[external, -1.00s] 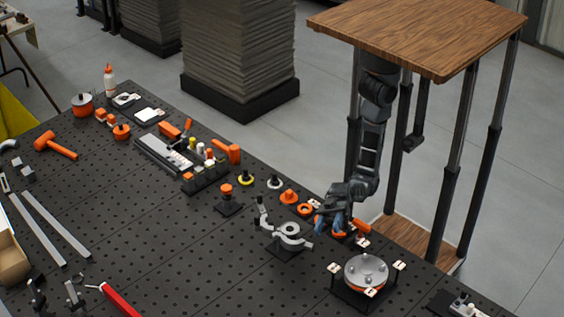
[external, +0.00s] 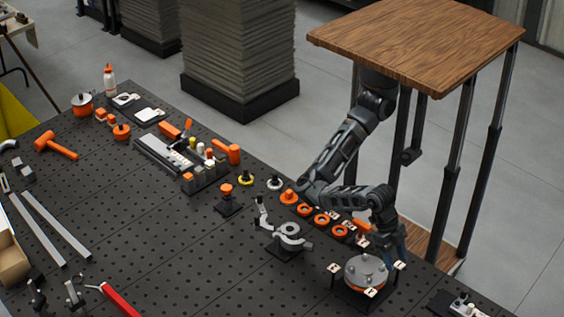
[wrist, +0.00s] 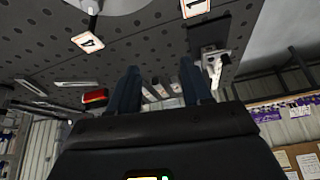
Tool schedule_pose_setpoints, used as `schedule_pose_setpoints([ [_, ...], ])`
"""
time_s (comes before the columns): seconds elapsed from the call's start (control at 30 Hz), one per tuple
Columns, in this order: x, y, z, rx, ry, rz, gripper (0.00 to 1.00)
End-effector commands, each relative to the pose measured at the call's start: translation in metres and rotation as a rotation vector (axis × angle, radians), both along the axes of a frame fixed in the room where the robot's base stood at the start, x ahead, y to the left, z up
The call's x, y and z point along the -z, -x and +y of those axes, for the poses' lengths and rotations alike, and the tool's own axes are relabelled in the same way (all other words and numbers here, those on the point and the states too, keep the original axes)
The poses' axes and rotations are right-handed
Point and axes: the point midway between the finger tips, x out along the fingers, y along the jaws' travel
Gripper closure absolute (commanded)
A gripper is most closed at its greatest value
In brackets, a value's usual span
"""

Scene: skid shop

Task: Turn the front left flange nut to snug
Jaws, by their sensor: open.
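The round grey metal flange (external: 362,276) sits on a dark square base at the bench's near right. Several small nuts or studs stand on its top; they are too small to tell which is the front left nut or how tight it is. My gripper (external: 396,247) is at the flange's back right side, its fingers partly hidden by the arm. In the wrist view my gripper (wrist: 160,82) is open, with nothing between its fingers. Part of the flange (wrist: 118,5) shows at the top edge there, apart from the fingers.
White numbered tags (external: 399,266) stand at the base's corners; one shows in the wrist view (wrist: 88,42). Orange rings (external: 322,219) lie in a row behind and left. A grey clamp fixture (external: 289,233) stands left of the flange. Bare bench lies in front.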

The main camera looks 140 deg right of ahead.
Motion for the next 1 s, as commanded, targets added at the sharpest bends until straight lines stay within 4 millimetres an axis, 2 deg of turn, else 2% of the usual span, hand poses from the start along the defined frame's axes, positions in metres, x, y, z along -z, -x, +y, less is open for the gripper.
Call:
schedule_pose_setpoints([
  [0.1, 0.004, 0.008, -0.017, -0.08, 0.218, -0.001, 0.51],
  [0.3, -0.003, 0.014, -0.041, -0.144, 0.43, 0.007, 0.51],
  [0.47, 0.001, 0.015, -0.045, -0.155, 0.469, 0.011, 0.51],
  [0.8, 0.049, 0.016, -0.046, -0.154, 0.466, 0.012, 0.51],
  [1.0, 0.069, 0.015, -0.045, -0.153, 0.464, 0.01, 0.51],
])
